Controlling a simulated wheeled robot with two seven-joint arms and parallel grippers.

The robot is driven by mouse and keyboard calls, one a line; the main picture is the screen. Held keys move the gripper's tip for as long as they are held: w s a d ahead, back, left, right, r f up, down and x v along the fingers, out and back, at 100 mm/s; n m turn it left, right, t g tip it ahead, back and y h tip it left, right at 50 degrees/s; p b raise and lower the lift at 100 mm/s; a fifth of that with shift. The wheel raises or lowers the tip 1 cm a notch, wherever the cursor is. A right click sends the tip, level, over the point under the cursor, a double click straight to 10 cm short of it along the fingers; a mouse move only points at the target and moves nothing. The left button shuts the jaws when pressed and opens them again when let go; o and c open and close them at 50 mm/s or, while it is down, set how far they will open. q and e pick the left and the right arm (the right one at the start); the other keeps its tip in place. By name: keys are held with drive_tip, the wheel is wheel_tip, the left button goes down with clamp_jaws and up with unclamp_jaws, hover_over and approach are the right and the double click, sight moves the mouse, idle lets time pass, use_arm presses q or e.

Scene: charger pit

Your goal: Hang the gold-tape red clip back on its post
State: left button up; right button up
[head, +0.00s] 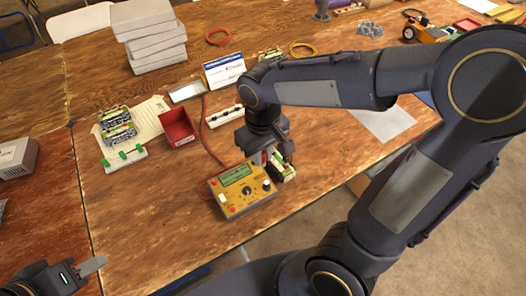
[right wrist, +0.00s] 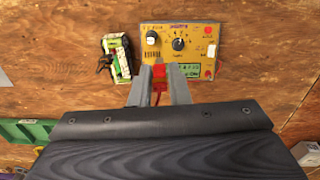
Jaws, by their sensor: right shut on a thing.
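My right gripper (right wrist: 160,88) is shut on a red clip (right wrist: 159,76), held between its two fingers just beside the yellow charger's display edge. Any gold tape on it is too small to make out. In the head view, my right gripper (head: 272,157) is over the back right of the yellow charger (head: 240,190), and its wrist mostly hides the clip. I cannot tell which part is the clip's post. My left gripper (head: 92,266) is at the lower left, far from the charger; its finger gap is unclear.
A green-and-white battery pack (right wrist: 122,58) with a dark clip on it lies beside the charger. A white strip with dark knobs (head: 224,115), a red tray (head: 178,127) and other battery packs (head: 117,125) stand behind. Bare wood (head: 140,215) lies left of the charger.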

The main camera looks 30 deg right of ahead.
drive_tip(key=w+a+p, duration=0.2)
drive_tip(key=w+a, duration=0.6)
drive_tip(key=a, duration=0.3)
drive_tip(key=shift+w+a+f+b, duration=0.1)
drive_tip(key=shift+a+f+b, duration=0.1)
drive_tip(key=shift+f+b, duration=0.8)
drive_tip(key=shift+w+a+f+b, duration=0.1)
drive_tip(key=shift+a+f+b, duration=0.1)
drive_tip(key=shift+f+b, duration=0.8)
drive_tip(key=shift+f, duration=0.45)
drive_tip(key=shift+f+b, duration=2.4)
drive_tip(key=shift+f, duration=1)
drive_tip(key=shift+f, duration=0.15)
drive_tip(key=o, duration=0.8)
drive_tip(key=shift+o, duration=0.2)
